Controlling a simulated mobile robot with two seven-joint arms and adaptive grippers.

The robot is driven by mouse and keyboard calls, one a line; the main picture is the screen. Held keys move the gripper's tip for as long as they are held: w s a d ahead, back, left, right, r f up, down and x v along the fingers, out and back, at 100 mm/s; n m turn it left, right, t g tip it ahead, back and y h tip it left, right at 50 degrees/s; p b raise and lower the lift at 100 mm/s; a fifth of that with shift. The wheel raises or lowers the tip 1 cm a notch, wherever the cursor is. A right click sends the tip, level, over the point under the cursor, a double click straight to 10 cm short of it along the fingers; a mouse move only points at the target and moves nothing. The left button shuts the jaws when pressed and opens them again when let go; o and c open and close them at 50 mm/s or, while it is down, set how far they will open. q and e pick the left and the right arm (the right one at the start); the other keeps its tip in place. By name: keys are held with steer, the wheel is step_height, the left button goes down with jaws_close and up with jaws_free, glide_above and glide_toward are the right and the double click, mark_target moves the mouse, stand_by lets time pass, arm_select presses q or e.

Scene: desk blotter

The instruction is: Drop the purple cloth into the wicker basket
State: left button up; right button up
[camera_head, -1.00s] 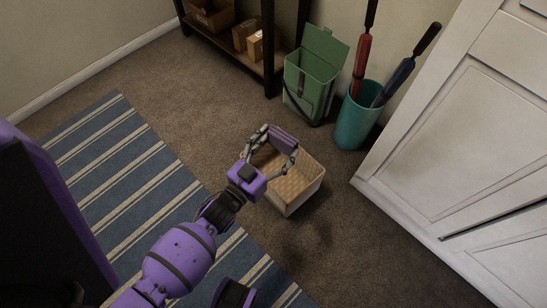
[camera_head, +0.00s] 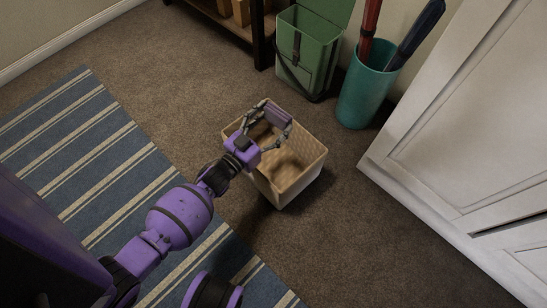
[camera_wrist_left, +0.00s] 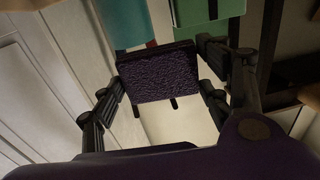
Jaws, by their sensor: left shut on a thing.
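The purple cloth (camera_head: 279,115) is a small folded block between the fingers of my left gripper (camera_head: 274,116). In the left wrist view the cloth (camera_wrist_left: 158,78) shows its fuzzy dark purple face, with a finger on each side. My left gripper is shut on it and appears above the opening of the wicker basket (camera_head: 292,184). The basket is tan, square and open-topped, standing on the carpet; part of its rim and inside is hidden by my gripper. My right gripper is not in view.
A green lidded bin (camera_head: 306,57) and a teal holder (camera_head: 366,95) with umbrellas stand behind the basket. A white panelled door (camera_head: 455,130) is at the right. A blue striped rug (camera_head: 90,165) lies at the left. Brown carpet around the basket is clear.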

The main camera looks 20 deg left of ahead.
arm_select(q)
step_height(320, 180, down, 5)
steer(key=b, duration=0.4)
steer(key=shift+b, duration=0.35)
steer(key=o, duration=1.1)
steer(key=shift+r, duration=0.1)
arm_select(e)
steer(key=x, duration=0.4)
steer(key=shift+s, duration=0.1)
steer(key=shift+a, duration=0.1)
arm_select(q)
steer(key=v, duration=1.2)
